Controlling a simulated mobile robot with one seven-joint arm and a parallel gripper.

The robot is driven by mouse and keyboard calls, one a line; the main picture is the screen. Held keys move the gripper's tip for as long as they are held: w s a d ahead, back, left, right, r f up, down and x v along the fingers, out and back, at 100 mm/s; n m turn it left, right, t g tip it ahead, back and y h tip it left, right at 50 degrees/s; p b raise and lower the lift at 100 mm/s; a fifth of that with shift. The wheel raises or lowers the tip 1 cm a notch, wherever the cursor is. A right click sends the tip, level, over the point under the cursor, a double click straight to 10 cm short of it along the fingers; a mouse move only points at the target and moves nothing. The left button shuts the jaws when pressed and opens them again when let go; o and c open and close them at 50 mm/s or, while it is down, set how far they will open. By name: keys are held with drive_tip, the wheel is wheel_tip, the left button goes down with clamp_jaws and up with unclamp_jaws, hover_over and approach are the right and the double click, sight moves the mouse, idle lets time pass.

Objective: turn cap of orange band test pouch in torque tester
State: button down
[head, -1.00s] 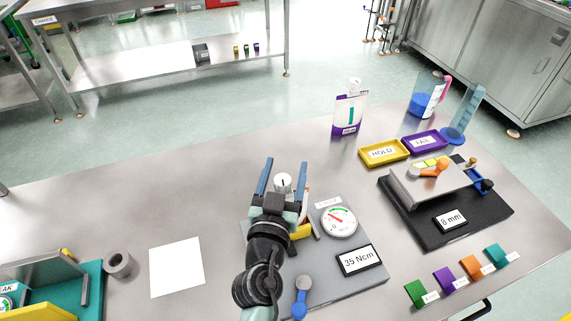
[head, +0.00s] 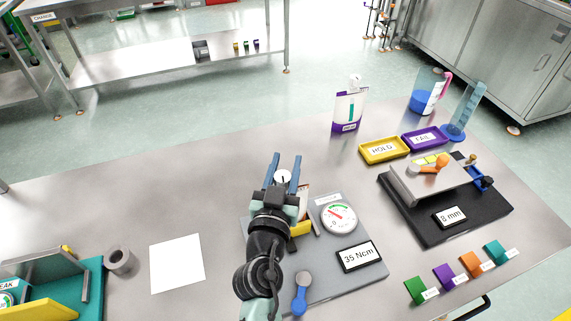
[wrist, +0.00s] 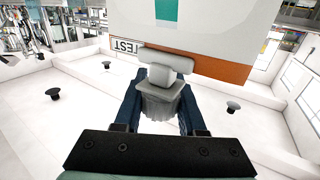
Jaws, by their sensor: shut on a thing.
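My gripper (head: 286,156) is over the torque tester (head: 325,271), a grey plate with a round dial (head: 339,214) and a "35 Ncm" sign. Its two blue fingers are shut on the white cap (head: 283,177). In the wrist view the ribbed cap (wrist: 160,106) sits between the fingers, below a pale spout (wrist: 161,74). The white test pouch (wrist: 222,40) with its orange band (wrist: 222,70) and "TEST" print shows upside down there. In the head view my arm hides most of the pouch and the yellow holder (head: 300,229).
A purple-banded pouch (head: 348,110) stands farther back. A yellow HOLD tray (head: 383,150), a purple FAIL tray (head: 424,139) and a black 8 mm fixture (head: 449,218) are on the right. A white sheet (head: 177,264) and grey ring (head: 120,261) lie left. The table's back left is clear.

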drive_tip(key=shift+f+h+b, duration=0.2)
drive_tip(key=shift+h+b, duration=0.1)
drive_tip(key=shift+b, duration=0.35)
drive_tip(key=m+g+h+b, duration=0.2)
drive_tip(key=h+b, duration=0.1)
drive_tip(key=b, duration=0.2)
drive_tip(key=d+m+g+h+b, duration=0.1)
drive_tip(key=m+g+h+b, duration=0.1)
drive_tip(key=b, duration=0.4)
drive_tip(key=s+m+g+h+b, duration=0.1)
drive_tip(key=m+h+b, duration=0.2)
drive_tip(key=h+b, duration=0.1)
drive_tip(key=shift+d+r+m+g+h+b, duration=0.1)
drive_tip(key=shift+d+m+g+h+b, duration=0.25)
drive_tip(key=shift+b, duration=0.4)
drive_tip(key=shift+r, duration=0.1)
drive_tip(key=shift+c, duration=2.3)
unclamp_jaws()
drive_tip(key=shift+s, duration=0.1)
